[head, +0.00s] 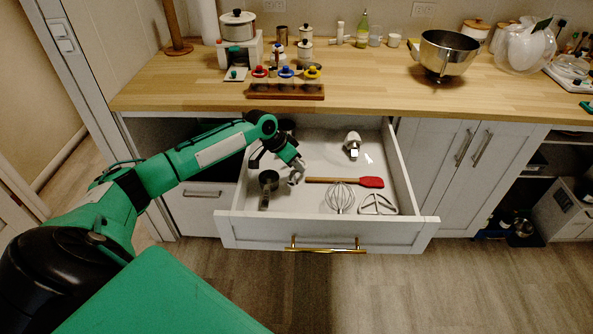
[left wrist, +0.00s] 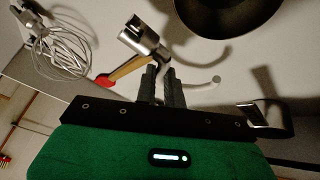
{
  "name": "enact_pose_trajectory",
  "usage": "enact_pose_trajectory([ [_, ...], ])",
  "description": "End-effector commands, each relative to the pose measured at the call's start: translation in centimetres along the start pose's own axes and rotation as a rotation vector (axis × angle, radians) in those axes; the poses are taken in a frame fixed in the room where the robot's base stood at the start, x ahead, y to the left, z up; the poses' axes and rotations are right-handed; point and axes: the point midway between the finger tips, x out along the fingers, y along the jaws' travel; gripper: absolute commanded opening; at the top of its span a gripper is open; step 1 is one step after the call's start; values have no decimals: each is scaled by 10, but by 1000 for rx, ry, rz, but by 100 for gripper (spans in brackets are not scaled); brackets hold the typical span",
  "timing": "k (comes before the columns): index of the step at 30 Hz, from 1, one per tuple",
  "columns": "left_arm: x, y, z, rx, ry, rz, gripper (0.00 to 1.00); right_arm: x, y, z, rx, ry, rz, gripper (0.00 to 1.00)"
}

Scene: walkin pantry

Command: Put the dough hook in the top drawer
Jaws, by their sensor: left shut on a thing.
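The top drawer (head: 330,230) is pulled out below the counter, with a white front and a brass handle. My left gripper (head: 296,171) is inside the drawer's outline, toward its left side, and is shut on the dough hook (head: 296,179). In the left wrist view the gripper's fingers (left wrist: 161,85) close on the hook. Its metal shank (left wrist: 140,36) shows beyond the fingers and a pale curved end shows to their right. I cannot tell whether the hook touches the drawer floor. My right gripper is not in view.
The drawer also holds a whisk (head: 341,195), a red spatula (head: 370,182), a flat beater (head: 377,204), a dark measuring cup (head: 268,181) and a white item (head: 352,145). A metal bowl (head: 447,52) stands on the counter. The drawer's back middle floor is clear.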

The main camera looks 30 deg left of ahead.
Motion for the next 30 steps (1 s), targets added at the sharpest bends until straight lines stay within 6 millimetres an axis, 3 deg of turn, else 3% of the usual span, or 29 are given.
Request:
enact_pose_trajectory([
  [5,21,-5,11,-1,0,0,0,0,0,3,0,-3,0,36],
  [15,24,-5,13,0,0,0,0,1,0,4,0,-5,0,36],
  [16,24,-5,13,0,0,0,16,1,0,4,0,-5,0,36],
  [18,24,-5,13,0,0,0,30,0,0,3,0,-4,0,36],
  [19,24,-5,13,0,0,0,32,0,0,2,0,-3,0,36],
  [30,17,-6,12,0,1,-1,32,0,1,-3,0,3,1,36],
])
